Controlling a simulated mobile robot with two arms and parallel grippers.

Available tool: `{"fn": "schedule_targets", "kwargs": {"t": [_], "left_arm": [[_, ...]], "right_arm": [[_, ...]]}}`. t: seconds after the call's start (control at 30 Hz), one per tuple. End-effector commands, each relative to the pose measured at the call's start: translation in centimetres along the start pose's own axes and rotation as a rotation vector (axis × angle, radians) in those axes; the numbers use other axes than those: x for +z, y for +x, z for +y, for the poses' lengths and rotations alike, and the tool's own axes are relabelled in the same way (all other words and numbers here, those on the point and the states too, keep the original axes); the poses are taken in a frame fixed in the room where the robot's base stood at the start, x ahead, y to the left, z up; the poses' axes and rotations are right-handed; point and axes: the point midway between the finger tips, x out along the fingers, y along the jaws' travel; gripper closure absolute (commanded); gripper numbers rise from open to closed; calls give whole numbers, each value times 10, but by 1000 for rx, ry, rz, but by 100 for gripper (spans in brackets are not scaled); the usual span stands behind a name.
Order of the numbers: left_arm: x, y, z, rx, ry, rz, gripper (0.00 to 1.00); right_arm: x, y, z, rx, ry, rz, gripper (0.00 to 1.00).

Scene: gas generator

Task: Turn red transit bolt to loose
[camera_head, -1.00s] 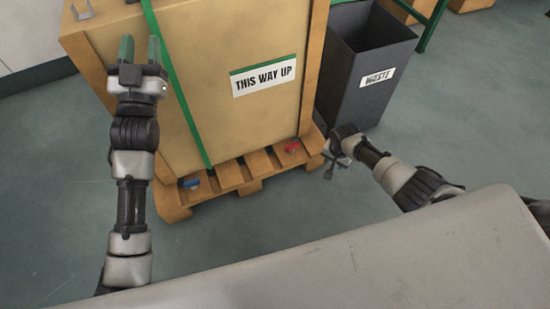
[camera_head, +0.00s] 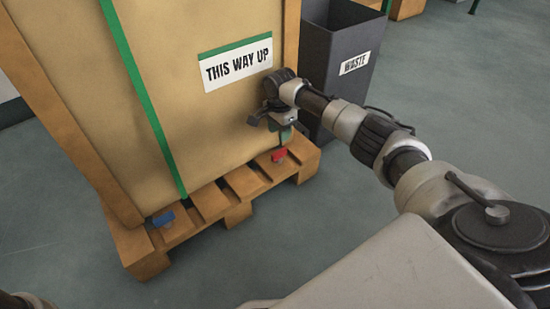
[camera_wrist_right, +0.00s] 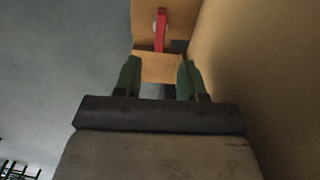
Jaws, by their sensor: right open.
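The red transit bolt (camera_head: 279,155) sits on the right part of the pallet's front edge, at the foot of the crate. In the right wrist view the red bolt (camera_wrist_right: 161,30) shows as a narrow upright red bar beyond the fingertips, roughly midway between them. My right gripper (camera_head: 283,142) points down just above the bolt in the head view. Its two green fingers (camera_wrist_right: 160,68) are apart with nothing held between them. The blue bolt (camera_head: 163,218) sits on the left part of the pallet. My left gripper is out of view.
The cardboard crate (camera_head: 190,120) with a "THIS WAY UP" label stands on the wooden pallet (camera_head: 210,203), its face close to my right gripper. A grey waste bin (camera_head: 325,75) stands right behind my right arm. The floor in front is clear.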

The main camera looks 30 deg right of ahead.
Motion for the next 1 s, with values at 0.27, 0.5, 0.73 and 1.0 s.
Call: {"fn": "schedule_targets", "kwargs": {"t": [0.27, 0.5, 0.73, 1.0], "left_arm": [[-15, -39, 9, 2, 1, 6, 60], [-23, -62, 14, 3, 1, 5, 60], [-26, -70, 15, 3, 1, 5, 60], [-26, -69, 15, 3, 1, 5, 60]], "right_arm": [[0, 56, 0, 0, -1, 1, 60], [0, 87, 0, -1, -2, 1, 60], [0, 97, 0, -2, -2, 1, 60], [0, 97, 0, -1, -2, 1, 60]]}}
